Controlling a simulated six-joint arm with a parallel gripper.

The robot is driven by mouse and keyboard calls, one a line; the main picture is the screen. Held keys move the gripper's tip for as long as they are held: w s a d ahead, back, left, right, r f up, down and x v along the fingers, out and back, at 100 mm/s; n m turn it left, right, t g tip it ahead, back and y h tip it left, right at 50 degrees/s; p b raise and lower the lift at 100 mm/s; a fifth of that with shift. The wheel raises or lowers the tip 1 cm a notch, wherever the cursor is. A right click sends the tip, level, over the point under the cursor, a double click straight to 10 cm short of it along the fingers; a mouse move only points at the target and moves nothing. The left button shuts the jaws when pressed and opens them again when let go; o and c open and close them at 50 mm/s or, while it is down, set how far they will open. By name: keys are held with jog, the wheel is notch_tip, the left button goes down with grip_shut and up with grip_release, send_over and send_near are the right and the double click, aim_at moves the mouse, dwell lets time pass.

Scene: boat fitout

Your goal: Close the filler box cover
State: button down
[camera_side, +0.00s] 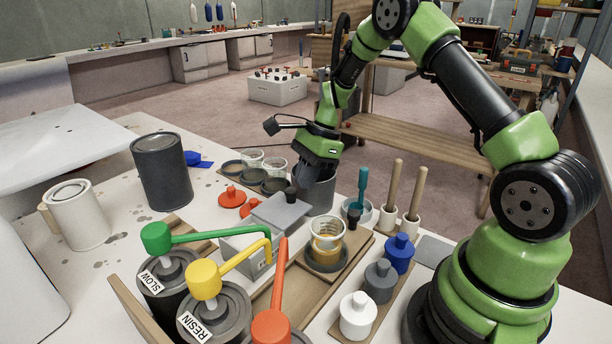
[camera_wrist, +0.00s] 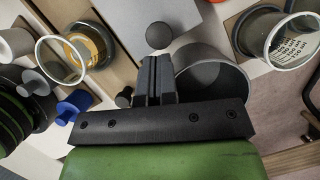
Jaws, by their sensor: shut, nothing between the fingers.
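The filler box cover is a flat grey plate (camera_side: 280,213) with a dark round knob (camera_side: 290,194) at its far edge, in the middle of the bench. A pale box (camera_side: 243,252) with a label stands just in front of it, partly hidden by the yellow pump spout. I cannot tell how much of the box the cover overlaps. In the wrist view the plate (camera_wrist: 122,14) and knob (camera_wrist: 158,35) lie just beyond my fingertips. My gripper (camera_wrist: 153,62) is shut and empty, pointing down close beside the knob (camera_side: 302,187). I cannot tell whether it touches the knob.
A grey can (camera_side: 319,192) stands right beside my gripper. Green, yellow and orange pumps (camera_side: 205,280) rise in front of the box. A clear cup (camera_side: 327,236), bottles (camera_side: 380,280) and brush holders (camera_side: 411,224) stand to the right. Red lids (camera_side: 231,196) lie to the left.

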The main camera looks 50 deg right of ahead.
jog(key=shift+a, duration=0.1)
send_over(277, 220)
jog(key=shift+a, duration=0.1)
dwell(0.3)
jog(key=shift+r, duration=0.1)
jog(key=v, duration=1)
jog(key=s+a+r+n+t+h, duration=0.1)
jog(key=s+a+r+n+t, duration=0.15)
jog(key=s+r+n, duration=0.65)
jog(key=s+a+r+n+t+h, duration=0.1)
jog(key=s+a+r+n+t, duration=0.1)
jog(key=s+n, duration=0.7)
jog(key=shift+s+a+r+t, duration=0.35)
jog(key=shift+s+r+t, duration=0.25)
jog(key=shift+s, duration=0.2)
